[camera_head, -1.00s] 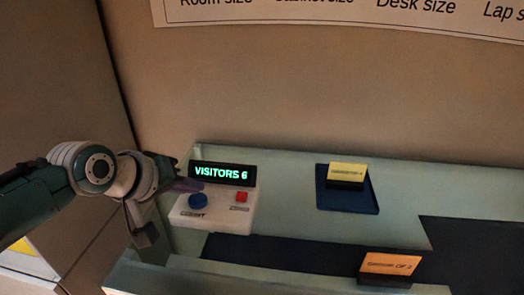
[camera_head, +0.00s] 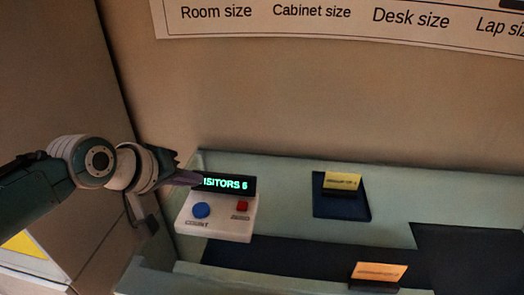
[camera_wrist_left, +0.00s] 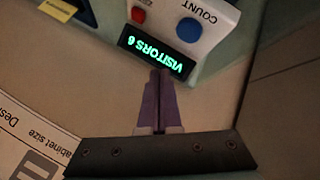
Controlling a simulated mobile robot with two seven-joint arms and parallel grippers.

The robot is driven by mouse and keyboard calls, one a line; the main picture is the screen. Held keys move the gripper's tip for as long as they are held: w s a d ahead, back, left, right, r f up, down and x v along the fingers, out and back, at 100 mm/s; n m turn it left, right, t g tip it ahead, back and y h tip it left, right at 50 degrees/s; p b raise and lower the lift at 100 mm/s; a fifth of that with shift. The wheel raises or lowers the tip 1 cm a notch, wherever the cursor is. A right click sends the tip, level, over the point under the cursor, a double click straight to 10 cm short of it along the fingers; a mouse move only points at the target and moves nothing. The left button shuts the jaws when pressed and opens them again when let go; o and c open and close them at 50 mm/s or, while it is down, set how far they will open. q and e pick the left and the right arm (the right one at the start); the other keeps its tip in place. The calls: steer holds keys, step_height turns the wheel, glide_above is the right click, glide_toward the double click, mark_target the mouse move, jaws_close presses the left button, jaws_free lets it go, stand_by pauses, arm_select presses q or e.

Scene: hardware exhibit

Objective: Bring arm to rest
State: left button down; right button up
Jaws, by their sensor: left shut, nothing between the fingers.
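My left arm comes in from the left in the head view. My left gripper (camera_head: 196,178) is shut and empty. Its fingertips overlap the left end of the lit display reading "VISITORS 6" in the picture; I cannot tell whether they touch it. In the left wrist view the closed purple fingers (camera_wrist_left: 158,72) point at the display's edge. The white counter box (camera_head: 215,221) has a blue button (camera_head: 201,210) and a red button (camera_head: 243,206). The right gripper does not show.
A yellow label stands on a dark blue pad (camera_head: 341,207) to the right. An orange label (camera_head: 379,272) stands at the front. The desk (camera_head: 300,170) has a raised front edge. A wall sign (camera_head: 330,18) hangs behind.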

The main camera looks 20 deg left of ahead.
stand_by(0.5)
arm_select(q)
steer(key=s+d+m+g, duration=0.3)
steer(key=s+d+m, duration=0.4)
steer(key=s, duration=0.6)
steer(key=s+d+r+m+g, duration=0.25)
steer(key=s+r, duration=0.25)
steer(key=s, duration=0.7)
step_height(320, 180, up, 18)
steer(key=p, duration=1.8)
steer(key=shift+s+d+r+y, duration=0.2)
steer(key=shift+s+y, duration=0.1)
steer(key=shift+s, duration=0.1)
